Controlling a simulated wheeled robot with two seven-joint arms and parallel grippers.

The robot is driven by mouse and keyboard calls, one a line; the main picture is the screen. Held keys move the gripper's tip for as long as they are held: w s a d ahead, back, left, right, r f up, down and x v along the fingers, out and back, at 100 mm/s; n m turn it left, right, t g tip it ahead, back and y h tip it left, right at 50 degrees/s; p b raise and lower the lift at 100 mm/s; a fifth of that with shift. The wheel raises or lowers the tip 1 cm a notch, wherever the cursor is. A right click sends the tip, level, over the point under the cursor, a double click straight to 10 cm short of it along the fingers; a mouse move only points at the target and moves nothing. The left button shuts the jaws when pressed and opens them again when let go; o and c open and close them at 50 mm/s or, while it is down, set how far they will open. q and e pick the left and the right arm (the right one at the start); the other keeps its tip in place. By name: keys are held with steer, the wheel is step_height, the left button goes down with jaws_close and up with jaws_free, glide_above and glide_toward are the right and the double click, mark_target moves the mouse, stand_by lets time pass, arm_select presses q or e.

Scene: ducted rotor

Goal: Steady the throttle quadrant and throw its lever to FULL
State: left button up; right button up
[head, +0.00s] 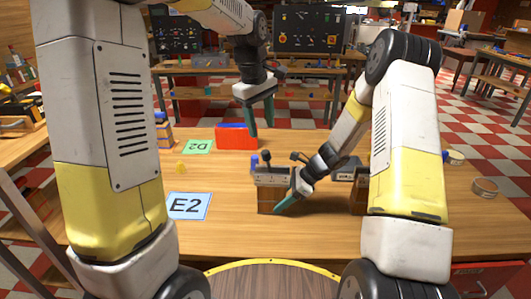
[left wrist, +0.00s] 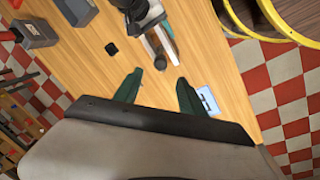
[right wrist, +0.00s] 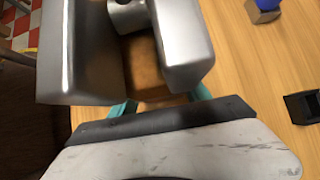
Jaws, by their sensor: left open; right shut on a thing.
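The throttle quadrant (head: 272,179) has a dark grey top on a brown block and stands upright on the table. Dark-knobbed levers rise near its top; I cannot read the lever's setting. In the right wrist view its grey plates (right wrist: 190,50) and a round metal hub fill the top, with the brown block between my fingers. My right gripper (head: 284,205) is shut on the quadrant's lower part. My left gripper (head: 262,122) is open and empty, above and behind the quadrant. The left wrist view shows its spread fingers (left wrist: 158,90) over the table.
A second grey-topped unit (head: 357,190) stands to the right, partly hidden by my right arm. A red box (head: 236,138), the D2 card (head: 197,147) and the E2 card (head: 187,206) lie left of it. A tape roll (head: 485,187) sits at the right.

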mark_target(265, 151)
arm_select(q)
steer(key=f, duration=0.7)
steer(key=w+d+f, duration=0.1)
steer(key=f, duration=0.2)
steer(key=shift+d+f, duration=0.1)
steer(key=shift+f, duration=0.1)
jaws_close()
steer(key=shift+w, duration=0.1)
stand_by(0.9)
